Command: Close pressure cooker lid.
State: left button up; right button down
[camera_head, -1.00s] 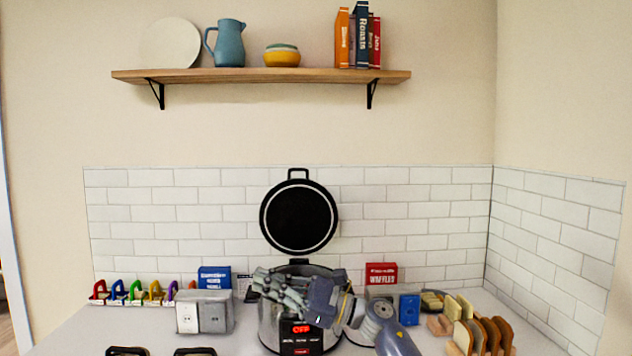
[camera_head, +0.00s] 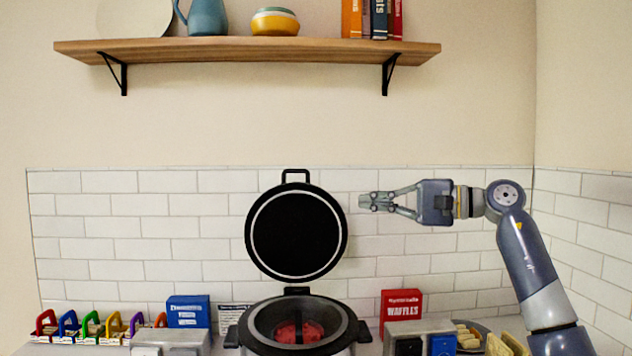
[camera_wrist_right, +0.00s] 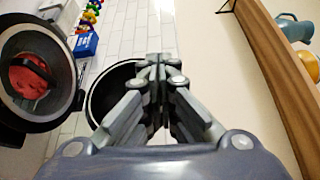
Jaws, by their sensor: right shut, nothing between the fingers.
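The pressure cooker (camera_head: 300,343) stands on the counter with its lid (camera_head: 297,232) raised upright behind it, dark inner face toward me. Something red (camera_head: 299,332) lies inside the open pot. My right gripper (camera_head: 368,201) is shut and empty, pointing left, just right of the lid's upper part and apart from it in the head view. In the right wrist view, the shut fingertips (camera_wrist_right: 160,62) cover part of the lid (camera_wrist_right: 106,88), and the open pot (camera_wrist_right: 36,78) shows at the left. My left gripper is not in view.
A red waffles box (camera_head: 401,305) and a toaster (camera_head: 420,340) stand right of the cooker. A blue box (camera_head: 188,312) and colourful padlock-like items (camera_head: 90,325) stand left. A wooden shelf (camera_head: 250,54) hangs above. The wall space between lid and shelf is clear.

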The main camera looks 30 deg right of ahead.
aim_at(295, 232)
jog(key=i+l, duration=0.35)
jog(key=i, duration=0.15)
jog(key=i+l, duration=0.35)
jog(key=i, duration=0.1)
